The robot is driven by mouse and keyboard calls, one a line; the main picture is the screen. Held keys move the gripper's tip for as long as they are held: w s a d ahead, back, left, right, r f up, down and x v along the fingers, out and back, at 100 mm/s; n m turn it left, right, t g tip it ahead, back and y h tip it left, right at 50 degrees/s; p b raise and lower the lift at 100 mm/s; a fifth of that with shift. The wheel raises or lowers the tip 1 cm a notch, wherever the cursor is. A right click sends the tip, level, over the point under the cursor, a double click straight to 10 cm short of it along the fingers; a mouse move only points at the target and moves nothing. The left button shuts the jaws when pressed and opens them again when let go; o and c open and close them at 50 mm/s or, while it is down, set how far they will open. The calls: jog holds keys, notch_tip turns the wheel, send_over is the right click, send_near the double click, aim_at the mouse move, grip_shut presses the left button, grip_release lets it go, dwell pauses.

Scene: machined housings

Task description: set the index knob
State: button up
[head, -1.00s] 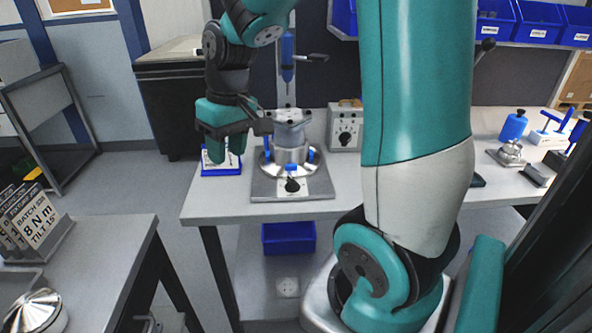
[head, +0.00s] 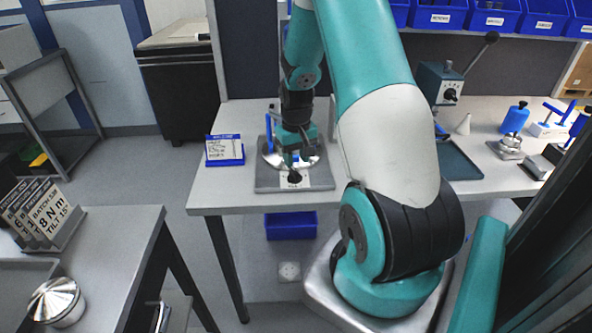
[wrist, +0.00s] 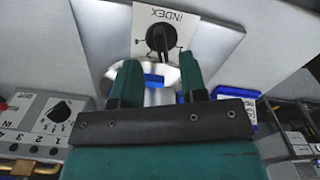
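The index knob (head: 294,177) is a black pointer knob on a white plate at the front of the grey fixture base (head: 264,184). In the wrist view the knob (wrist: 161,38) sits at top centre under the upside-down word INDEX, with small marks around it. My gripper (head: 292,163) is low over the fixture, just behind the knob. In the wrist view my gripper (wrist: 158,78) has its two green fingers apart, with nothing held and the knob beyond their tips. A silver disc with a blue tab (wrist: 153,81) shows between the fingers. My arm hides much of the fixture.
A card in a blue stand (head: 226,151) is left of the fixture. A grey control box (wrist: 40,118) with a dial shows left in the wrist view. A blue handle (head: 269,134) rises behind the fixture. The bench front (head: 228,200) is clear on the left.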

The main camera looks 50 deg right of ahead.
aim_at(296, 173)
notch_tip(296, 173, down, 5)
jog(key=shift+f, duration=0.1)
dwell(0.3)
grip_shut()
